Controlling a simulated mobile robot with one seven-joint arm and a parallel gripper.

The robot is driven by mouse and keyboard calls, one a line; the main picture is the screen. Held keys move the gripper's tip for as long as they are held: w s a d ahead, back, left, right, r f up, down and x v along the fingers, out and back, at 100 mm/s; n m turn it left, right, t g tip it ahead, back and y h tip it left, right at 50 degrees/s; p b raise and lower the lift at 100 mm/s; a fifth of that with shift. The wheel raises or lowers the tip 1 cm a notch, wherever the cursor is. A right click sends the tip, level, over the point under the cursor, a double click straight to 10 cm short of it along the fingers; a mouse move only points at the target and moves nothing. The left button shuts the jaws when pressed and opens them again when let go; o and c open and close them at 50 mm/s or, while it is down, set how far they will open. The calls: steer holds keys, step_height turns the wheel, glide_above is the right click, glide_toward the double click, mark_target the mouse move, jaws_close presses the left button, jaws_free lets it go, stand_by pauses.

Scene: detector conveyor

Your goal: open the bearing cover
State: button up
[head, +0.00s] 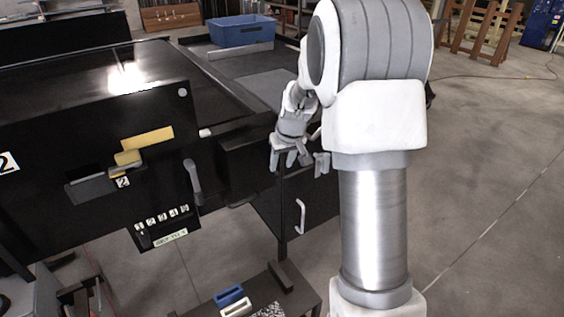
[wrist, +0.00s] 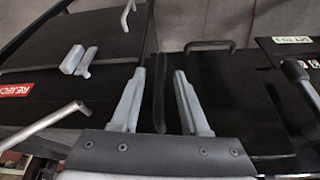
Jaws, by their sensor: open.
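A black box-like housing (head: 243,158) projects from the side of the conveyor in the head view. In the wrist view a black panel (wrist: 232,95) with a dark bar handle (wrist: 210,45) lies on the right; it looks like the bearing cover, but I cannot tell for certain. It looks closed. My gripper (head: 286,162) is just right of the housing in the head view. In the wrist view my gripper (wrist: 160,74) is open, with nothing held between its fingers. A dark upright strip shows between them. The handle is beyond the right finger, apart from it.
A grey latch (wrist: 78,60) and a pale handle (wrist: 50,121) are on the left in the wrist view. A lower door handle (head: 300,216), a grey lever (head: 192,180) and a button panel (head: 163,222) are near the housing. Open floor (head: 490,200) lies right.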

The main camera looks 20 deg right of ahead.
jaws_close()
stand_by(1.4)
